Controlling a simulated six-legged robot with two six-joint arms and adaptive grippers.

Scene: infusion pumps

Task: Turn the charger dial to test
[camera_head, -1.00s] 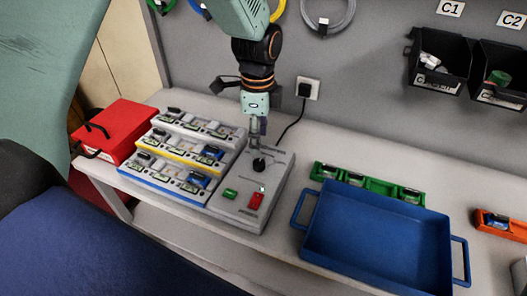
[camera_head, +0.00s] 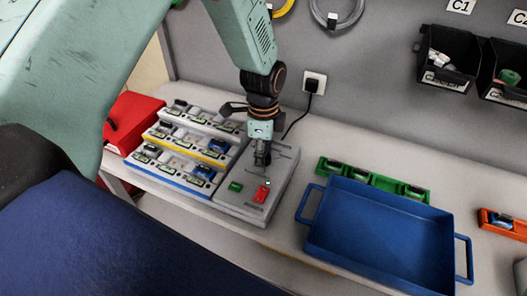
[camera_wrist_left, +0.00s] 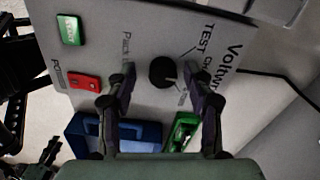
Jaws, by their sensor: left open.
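The charger is a grey box (camera_head: 283,175) on the bench with a green button (camera_head: 235,186) and a red switch (camera_head: 262,193). Its round black dial (camera_wrist_left: 162,72) shows in the left wrist view, with a small light mark toward the lower right. The TEST label (camera_wrist_left: 205,40) is printed up and right of the dial, with a short line beside it. My left gripper (camera_head: 262,158) points down over the charger and hides the dial in the head view. In the left wrist view its open fingers (camera_wrist_left: 161,74) stand on either side of the dial, with visible gaps. My right gripper is not in view.
A tiered battery rack (camera_head: 187,150) stands close left of the charger, with a red case (camera_head: 132,115) beyond. A blue tray (camera_head: 380,232) and green holder (camera_head: 373,180) are to the right. A black cable runs to the wall plug (camera_head: 313,83).

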